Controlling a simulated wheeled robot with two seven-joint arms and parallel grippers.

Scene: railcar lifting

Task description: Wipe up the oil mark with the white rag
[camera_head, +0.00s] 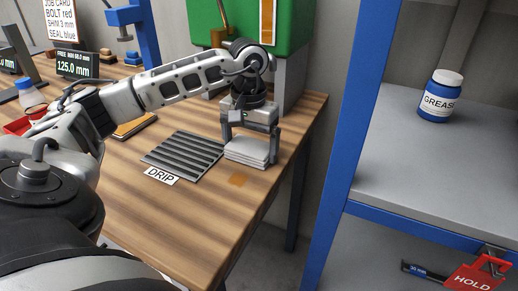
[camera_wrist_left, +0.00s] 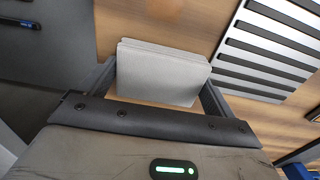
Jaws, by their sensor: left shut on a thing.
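The white rag (camera_head: 247,152) is a folded stack of cloth at the right part of the wooden workbench. My left gripper (camera_head: 250,150) comes down over it from above and is shut on it, one finger at each side. In the left wrist view the rag (camera_wrist_left: 160,75) lies between the two fingers (camera_wrist_left: 160,85). The oil mark (camera_head: 238,180) is a small amber-brown patch on the wood, just in front of the rag and apart from it. A faint brownish patch (camera_wrist_left: 163,9) shows beyond the rag in the wrist view. My right gripper is not in view.
A ribbed drip tray (camera_head: 185,155) with a DRIP label lies left of the rag. A blue-framed shelf (camera_head: 350,150) with a grease jar (camera_head: 440,95) stands at the right. The front of the bench (camera_head: 170,225) is clear wood.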

